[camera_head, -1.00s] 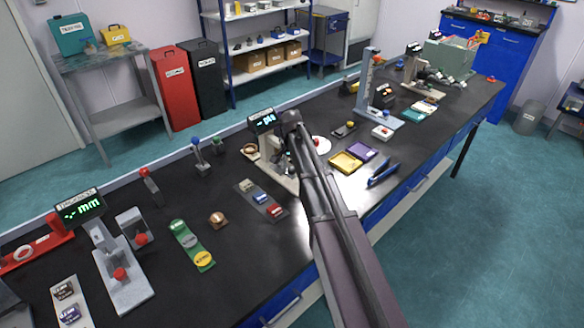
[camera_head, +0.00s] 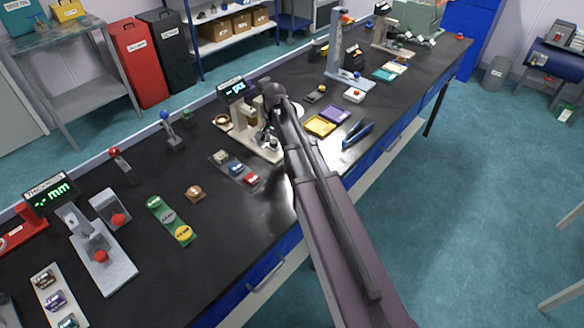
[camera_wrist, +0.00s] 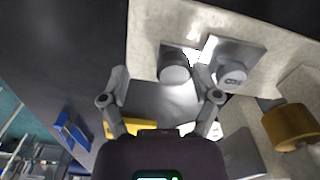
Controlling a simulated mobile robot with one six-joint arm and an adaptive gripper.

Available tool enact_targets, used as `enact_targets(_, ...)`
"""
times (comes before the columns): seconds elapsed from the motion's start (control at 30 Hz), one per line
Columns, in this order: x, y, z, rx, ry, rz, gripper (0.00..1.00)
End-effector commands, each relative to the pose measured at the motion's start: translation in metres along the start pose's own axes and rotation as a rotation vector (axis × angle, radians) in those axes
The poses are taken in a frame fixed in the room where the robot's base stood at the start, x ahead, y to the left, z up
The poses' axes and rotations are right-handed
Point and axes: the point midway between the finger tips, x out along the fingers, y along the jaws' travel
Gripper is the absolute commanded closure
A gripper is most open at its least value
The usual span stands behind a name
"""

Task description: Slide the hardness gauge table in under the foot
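The hardness gauge, with a green "pts" display (camera_head: 232,88), stands mid-bench on a beige base (camera_head: 232,130). My arm hides part of it in the head view. In the wrist view its pale base (camera_wrist: 144,40) carries a grey plate (camera_wrist: 245,52) with a round grey piece (camera_wrist: 232,73) on it. A second short grey cylinder (camera_wrist: 174,72) stands to the left. I cannot tell for certain which is the table and which the foot. My gripper (camera_wrist: 160,78) is open, its fingers apart on either side of the left cylinder, with no visible grip on it.
A brass cylinder (camera_wrist: 291,126) is at the right of the wrist view. In the head view, a strip of colored blocks (camera_head: 236,170) lies left of the gauge. A yellow tray (camera_head: 320,126), a purple tray (camera_head: 336,114) and blue tongs (camera_head: 357,133) lie to its right.

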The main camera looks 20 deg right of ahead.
Motion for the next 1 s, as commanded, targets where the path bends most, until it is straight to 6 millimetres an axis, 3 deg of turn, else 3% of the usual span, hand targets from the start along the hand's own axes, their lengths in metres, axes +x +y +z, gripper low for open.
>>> enact_targets(0.4,0.0,0.06,0.018,0.0,0.0,0.001,0.21)
enact_targets(1.0,-0.055,0.055,0.015,-0.001,0.0,0.0,0.21)
